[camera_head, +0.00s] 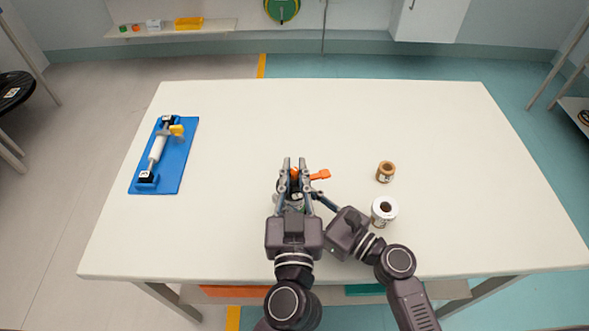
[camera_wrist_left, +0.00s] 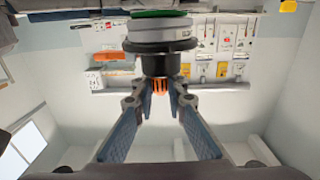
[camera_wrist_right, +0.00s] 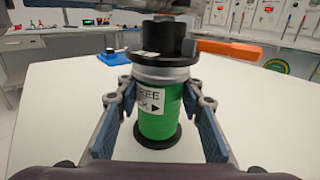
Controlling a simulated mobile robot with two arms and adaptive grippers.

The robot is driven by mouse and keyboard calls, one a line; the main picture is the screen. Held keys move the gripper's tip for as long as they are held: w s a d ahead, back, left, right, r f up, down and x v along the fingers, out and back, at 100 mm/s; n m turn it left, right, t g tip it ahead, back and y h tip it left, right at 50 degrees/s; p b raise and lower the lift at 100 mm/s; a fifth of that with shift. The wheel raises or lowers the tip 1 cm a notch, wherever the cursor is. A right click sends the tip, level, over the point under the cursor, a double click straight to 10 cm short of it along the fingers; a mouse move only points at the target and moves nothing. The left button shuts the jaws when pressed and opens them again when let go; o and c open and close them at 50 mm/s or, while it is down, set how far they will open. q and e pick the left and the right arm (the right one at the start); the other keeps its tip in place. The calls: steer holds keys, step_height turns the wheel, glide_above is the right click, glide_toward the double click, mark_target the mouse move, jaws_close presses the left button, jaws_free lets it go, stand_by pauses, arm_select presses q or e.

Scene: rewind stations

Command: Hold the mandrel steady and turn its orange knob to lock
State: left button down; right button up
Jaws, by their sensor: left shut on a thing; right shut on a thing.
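The mandrel stands upright near the table's front middle. The right wrist view shows its green body (camera_wrist_right: 158,120), a silver collar, a black top and a partly covered white label reading FREE. The orange knob (camera_head: 320,174) is at its top; its bar (camera_wrist_right: 228,50) points right in the right wrist view. In the head view my left gripper hides most of the mandrel.
On the white table (camera_head: 400,110), a brown roll (camera_head: 385,172) and a white roll (camera_head: 384,211) stand to the right. A blue board (camera_head: 177,165) with a white roller (camera_head: 157,148) lies at the left.

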arm_select(q)
steer(key=c, duration=1.9)
jaws_free()
steer(key=s, duration=1.2)
steer(key=shift+c, duration=0.2)
